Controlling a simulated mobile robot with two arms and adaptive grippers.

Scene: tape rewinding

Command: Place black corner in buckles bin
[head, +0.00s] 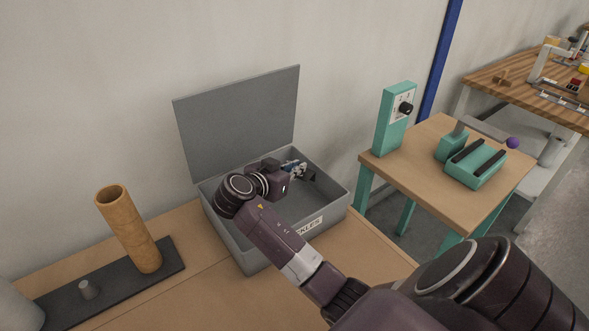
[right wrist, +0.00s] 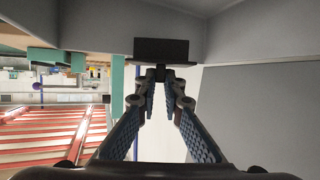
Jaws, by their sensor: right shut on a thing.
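The buckles bin (head: 238,242) is a grey box on the wooden table, with its lid (head: 240,120) raised and a partly covered label (head: 309,226) on its front. My right arm reaches over the front wall, and my right gripper (head: 306,172) is inside the bin's outline. In the right wrist view the gripper (right wrist: 160,76) is shut at its tips on the black corner (right wrist: 161,48), a small dark block, with grey walls around it. The corner is too small to make out surely in the head view. My left gripper is not in view.
A tan cardboard tube (head: 128,230) stands on a dark base (head: 165,264) left of the bin. A small table (head: 420,178) at right carries a teal control box (head: 390,130) and a teal fixture (head: 472,168). A striped wooden table (head: 520,82) stands farther back.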

